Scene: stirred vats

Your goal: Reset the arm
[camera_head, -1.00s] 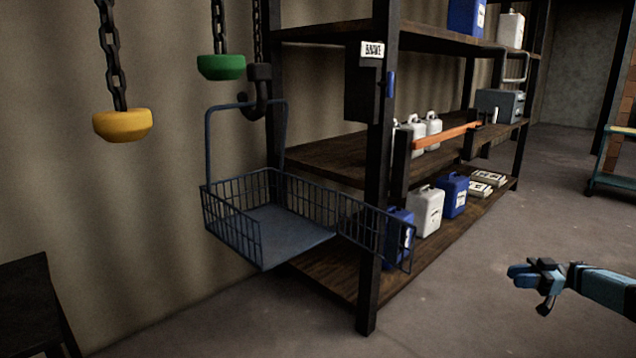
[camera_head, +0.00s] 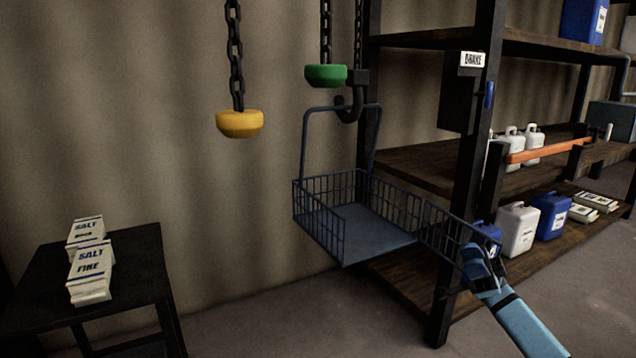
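My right gripper (camera_head: 478,262) is at the lower right, its blue arm coming in from the bottom right edge. In the picture it overlaps the right end of the open gate of the wire basket (camera_head: 372,228). I cannot tell whether it touches the gate, and its fingers are too small and dark to read as open or shut. The basket hangs by its handle from a dark hook (camera_head: 352,105) on a chain. My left gripper is not in view.
A black table (camera_head: 135,262) with salt packets (camera_head: 90,275) stands at the left. A shelf rack (camera_head: 425,175) with jugs and a BRAKE box (camera_head: 460,100) stands at the right.

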